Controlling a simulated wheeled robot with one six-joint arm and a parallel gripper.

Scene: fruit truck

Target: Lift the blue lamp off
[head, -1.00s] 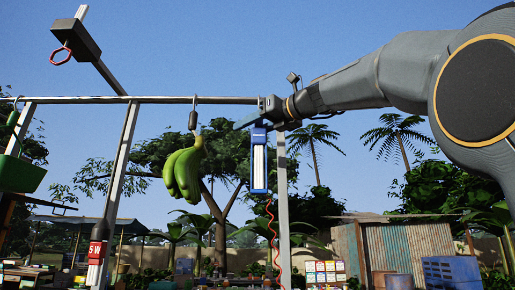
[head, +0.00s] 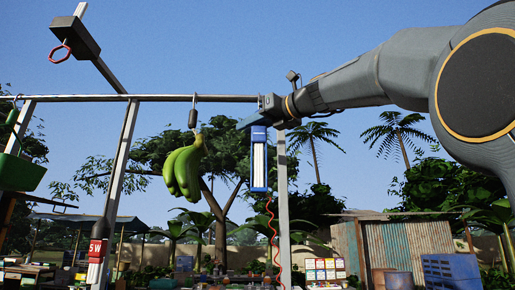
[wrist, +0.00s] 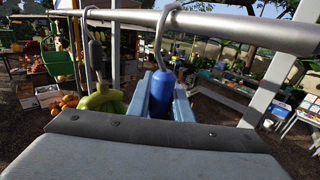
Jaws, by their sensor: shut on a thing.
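The blue lamp (head: 259,160) is a tall blue frame with a white tube, upright below the metal rail (head: 160,98), with a red coiled cord hanging under it. My gripper (head: 252,121) is shut on the lamp's top end. In the wrist view the lamp's blue top (wrist: 161,94) sits between the pale blue fingers (wrist: 162,101). Its grey hook (wrist: 160,35) rises to the rail and curves over it; whether hook and rail touch is hard to tell.
A green banana bunch (head: 184,168) hangs from the rail just left of the lamp. An upright post (head: 283,215) stands close on the lamp's right. A green scale pan (head: 20,173) hangs at far left. A dark box with a red ring (head: 75,37) is on an upper beam.

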